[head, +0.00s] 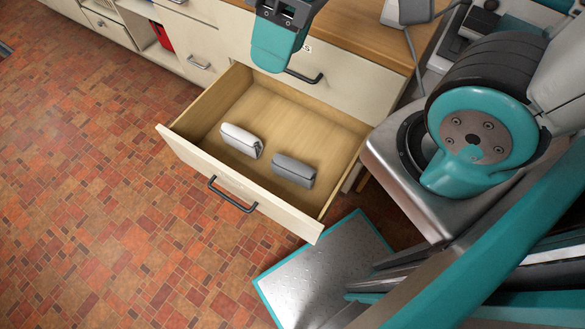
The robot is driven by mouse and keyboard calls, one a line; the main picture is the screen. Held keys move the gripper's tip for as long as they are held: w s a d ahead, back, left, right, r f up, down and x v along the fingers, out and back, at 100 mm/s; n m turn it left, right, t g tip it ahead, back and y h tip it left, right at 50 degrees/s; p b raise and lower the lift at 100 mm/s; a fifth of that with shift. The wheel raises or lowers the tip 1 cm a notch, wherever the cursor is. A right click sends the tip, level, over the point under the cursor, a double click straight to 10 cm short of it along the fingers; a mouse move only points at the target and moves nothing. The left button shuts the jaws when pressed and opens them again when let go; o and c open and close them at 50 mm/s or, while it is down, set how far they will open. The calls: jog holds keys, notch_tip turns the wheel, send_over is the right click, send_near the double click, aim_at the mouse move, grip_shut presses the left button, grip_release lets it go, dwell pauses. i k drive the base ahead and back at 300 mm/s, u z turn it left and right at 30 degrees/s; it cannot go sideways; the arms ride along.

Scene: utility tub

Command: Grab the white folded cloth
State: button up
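The white folded cloth (239,139) lies in the open drawer (190,158), left of the middle of its wooden floor. It is a small rolled or folded bundle, and its right end shows the folds. A part of my arm, teal with a dark grey end, hangs at the top edge of the head view. My gripper (281,12) seems to be at that dark end, partly cut off by the frame. Its fingers are not clear enough to tell open from shut. It is apart from the cloth, and nothing is seen held in it.
A grey folded cloth (294,170) lies in the same drawer, to the right of the white one with a gap between. The drawer walls surround both. A closed drawer front with a dark handle (304,76) and a wooden counter (375,40) stand behind. The tiled floor (90,190) at left is clear.

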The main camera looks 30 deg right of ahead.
aim_at(240, 140)
jog(key=k, duration=0.5)
jog(key=u, duration=1.7)
jog(key=i, duration=1.55)
jog(key=z, duration=2.15)
